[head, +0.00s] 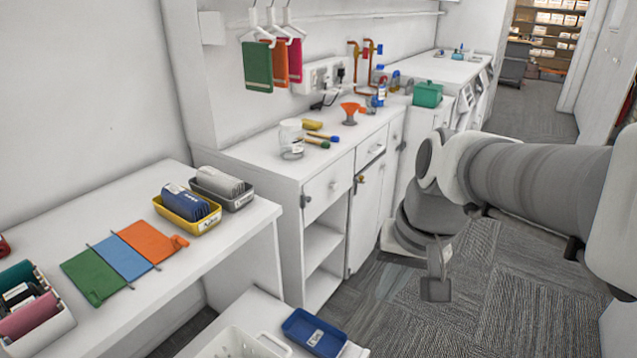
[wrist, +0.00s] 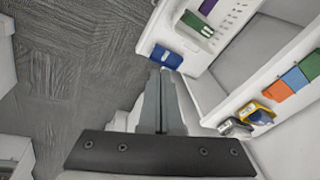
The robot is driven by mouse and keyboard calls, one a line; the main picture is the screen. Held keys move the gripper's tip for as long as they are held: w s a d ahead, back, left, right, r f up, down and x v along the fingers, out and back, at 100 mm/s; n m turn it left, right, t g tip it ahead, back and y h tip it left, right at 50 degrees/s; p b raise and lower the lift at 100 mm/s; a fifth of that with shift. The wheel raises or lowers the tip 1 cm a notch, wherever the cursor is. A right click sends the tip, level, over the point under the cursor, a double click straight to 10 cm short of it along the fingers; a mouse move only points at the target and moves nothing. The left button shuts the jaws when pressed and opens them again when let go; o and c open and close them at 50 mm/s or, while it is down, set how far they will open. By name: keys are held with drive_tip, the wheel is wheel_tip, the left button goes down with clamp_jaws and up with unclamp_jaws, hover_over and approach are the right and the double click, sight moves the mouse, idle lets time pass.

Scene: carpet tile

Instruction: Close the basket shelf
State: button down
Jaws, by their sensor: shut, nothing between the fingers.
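The basket shelf (head: 260,304) is a low white board at the bottom of the head view, standing out past the front of the white desk. It carries a white perforated basket (head: 238,343), cut off by the frame edge, and a blue tray (head: 314,333). In the wrist view the blue tray (wrist: 165,57) lies near the shelf's end, just beyond my fingertips in the picture. My gripper (head: 436,290) is shut and empty, pointing down over the carpet, right of the shelf and apart from it. It also shows in the wrist view (wrist: 160,78).
The desk (head: 215,235) holds a yellow bin (head: 188,212), a grey bin (head: 222,190) and coloured folders (head: 122,262). A white cabinet (head: 310,190) with open shelves and a door stands behind. Carpet (head: 480,315) is clear around my gripper.

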drive_tip(key=w+d+f+m+g+y+b, duration=0.1)
drive_tip(key=w+d+f+m+y+b, duration=0.25)
drive_tip(key=f, duration=0.65)
drive_tip(key=w+d+f+m+g+y+b, duration=0.1)
drive_tip(key=w+d+f+m+y+b, duration=0.2)
drive_tip(key=f, duration=0.8)
drive_tip(key=w+d+f+m+g+y+b, duration=0.1)
drive_tip(key=w+d+f+m+y+b, duration=0.2)
drive_tip(key=f, duration=0.7)
drive_tip(key=s+d+f+m+t+y+b, duration=0.1)
drive_tip(key=d+f+m+t+b, duration=0.2)
drive_tip(key=f, duration=0.8)
drive_tip(key=s+d+f+m+t+y+b, duration=0.1)
drive_tip(key=f+m+t+b, duration=0.1)
drive_tip(key=f+m+t, duration=0.6)
drive_tip(key=s+d+f+m+t+y+b, duration=0.1)
drive_tip(key=d+f+m+b, duration=0.15)
drive_tip(key=f, duration=1.05)
drive_tip(key=b+x, duration=0.2)
drive_tip(key=x, duration=1.2)
drive_tip(key=shift+a+r, duration=0.2)
drive_tip(key=shift+a, duration=0.1)
